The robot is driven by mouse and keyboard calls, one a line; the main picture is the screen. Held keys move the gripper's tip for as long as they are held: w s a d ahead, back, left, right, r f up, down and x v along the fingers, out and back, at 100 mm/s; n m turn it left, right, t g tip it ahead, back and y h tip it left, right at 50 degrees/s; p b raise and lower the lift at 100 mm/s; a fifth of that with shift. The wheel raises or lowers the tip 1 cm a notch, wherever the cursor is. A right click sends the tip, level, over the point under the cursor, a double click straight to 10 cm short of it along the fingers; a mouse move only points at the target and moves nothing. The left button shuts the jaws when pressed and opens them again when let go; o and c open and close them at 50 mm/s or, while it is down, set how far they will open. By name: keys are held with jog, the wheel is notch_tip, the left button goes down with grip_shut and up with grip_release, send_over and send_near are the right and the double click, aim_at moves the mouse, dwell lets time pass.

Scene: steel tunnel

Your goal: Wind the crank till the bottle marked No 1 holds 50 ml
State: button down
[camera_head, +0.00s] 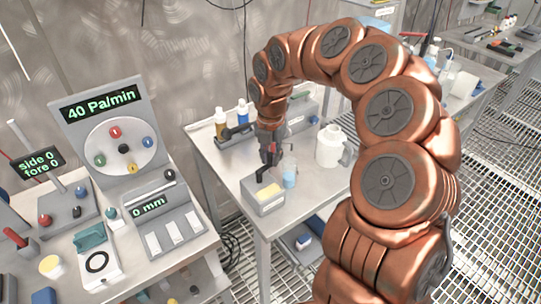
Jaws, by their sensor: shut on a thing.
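My gripper (270,156) points down over the middle table at the end of my copper arm. It is shut on a small dark handle that seems to belong to the grey box (264,205) below it; the grip is small and partly hidden. The box has a yellow patch on top. A small light blue cup (290,178) stands just right of the box. An amber bottle (221,125) and a blue bottle (242,113) stand behind, to the left. No bottle marking or liquid level can be read from here.
A white jug (330,147) stands right of my gripper. The left table holds a panel (112,140) reading "40 Pa/min", a "0 mm" unit (160,215) and a small display (38,162) reading "side 0 fore 0". My arm hides much of the right side.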

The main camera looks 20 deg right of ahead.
jog(key=shift+d+m, duration=0.1)
jog(key=shift+m, duration=0.2)
